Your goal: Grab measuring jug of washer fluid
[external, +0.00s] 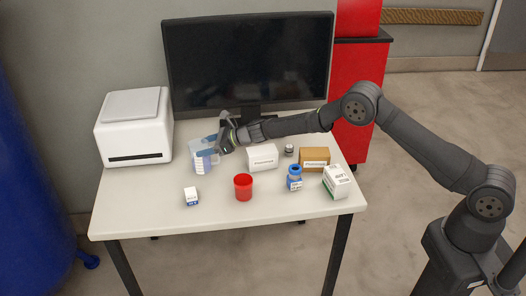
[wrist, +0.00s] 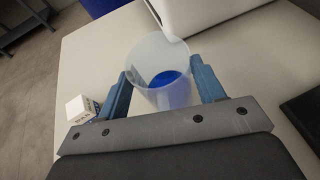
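The measuring jug (external: 197,160) is a clear cup with blue fluid in its lower part. In the wrist view my gripper (wrist: 162,88) has one blue finger on each side of the jug, with little or no gap. I cannot tell whether the fingers press on it. The jug looks upright, and its base appears to be on the table.
A white printer (external: 134,128) stands left of the jug and a monitor (external: 245,62) behind. A small white-and-blue box (external: 191,197) is in front of the jug.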

